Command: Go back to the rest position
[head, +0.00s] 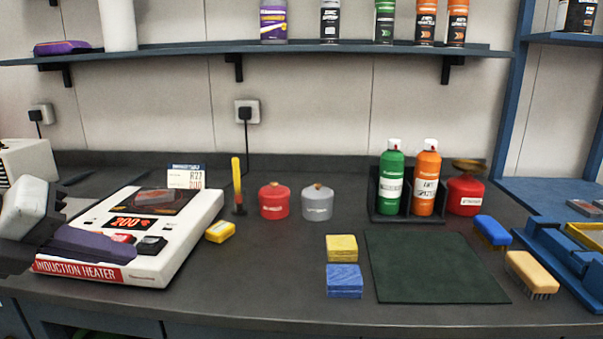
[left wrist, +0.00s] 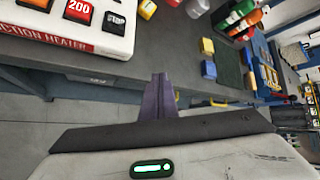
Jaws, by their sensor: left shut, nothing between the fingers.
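My left gripper (head: 128,254) comes in from the left in the head view. Its dark purple fingers appear in front of the white induction heater (head: 178,246), covering part of its front panel. In the left wrist view the fingers of my left gripper (left wrist: 160,78) are together with nothing between them, and they appear over the bench's front edge, apart from the heater (left wrist: 95,45). The heater has a red lit display reading 200 and a red front label. My right gripper is in neither view.
The grey bench (head: 250,285) is clear at front centre. Yellow (head: 341,247) and blue blocks (head: 344,281) lie left of a dark green mat (head: 430,266). Red (head: 274,203) and grey canisters (head: 317,205) stand behind. A rack holds green (head: 391,170) and orange cans (head: 426,180).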

